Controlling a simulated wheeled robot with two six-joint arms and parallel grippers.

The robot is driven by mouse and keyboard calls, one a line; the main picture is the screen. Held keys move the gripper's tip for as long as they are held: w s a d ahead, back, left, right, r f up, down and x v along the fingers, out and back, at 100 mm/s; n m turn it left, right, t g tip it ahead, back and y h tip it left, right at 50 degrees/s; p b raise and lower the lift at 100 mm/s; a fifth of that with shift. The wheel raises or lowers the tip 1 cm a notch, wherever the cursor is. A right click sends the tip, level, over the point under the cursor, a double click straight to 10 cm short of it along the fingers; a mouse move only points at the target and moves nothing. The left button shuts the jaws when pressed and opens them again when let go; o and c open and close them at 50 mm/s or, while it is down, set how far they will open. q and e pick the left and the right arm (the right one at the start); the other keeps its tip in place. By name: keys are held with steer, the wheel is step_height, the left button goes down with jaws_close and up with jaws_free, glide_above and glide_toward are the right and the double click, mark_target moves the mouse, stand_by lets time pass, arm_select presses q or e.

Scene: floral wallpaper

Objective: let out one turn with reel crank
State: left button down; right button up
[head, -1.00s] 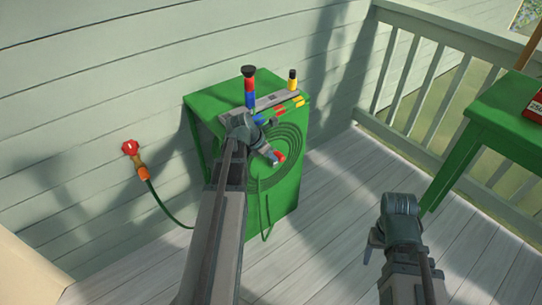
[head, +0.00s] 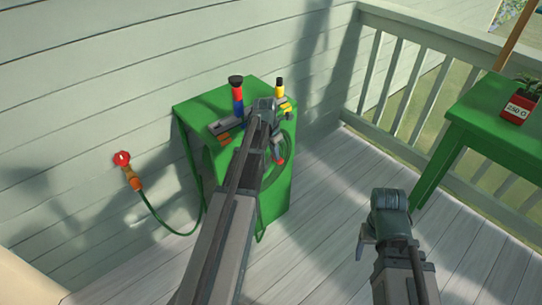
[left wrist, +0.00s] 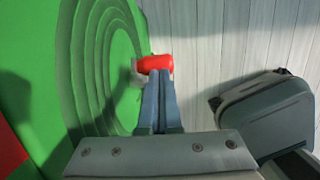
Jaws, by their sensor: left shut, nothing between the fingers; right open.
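The hose reel is a green cabinet (head: 222,193) with a coiled green hose on its front face, also large in the left wrist view (left wrist: 45,60). The crank's red handle (left wrist: 155,64) sticks out from the reel; in the head view it shows as a small red spot (head: 281,161). My left gripper (left wrist: 157,75) is shut and empty, its fingertips close to the red handle; I cannot tell whether they touch it. In the head view the left gripper (head: 276,148) and its arm hide much of the coil. My right gripper (head: 364,239) is open and empty above the deck.
A red-and-blue nozzle (head: 238,100) and a yellow-and-black one (head: 282,97) stand on the cabinet. A red tap (head: 122,159) with hose is on the left wall. A green table (head: 468,117) with a potted plant (head: 519,105) stands right. Deck between is clear.

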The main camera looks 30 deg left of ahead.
arm_select(q)
steer(key=shift+w+d+f, duration=0.15)
steer(key=shift+w+d, duration=0.1)
steer(key=shift+w, duration=0.35)
stand_by(0.4)
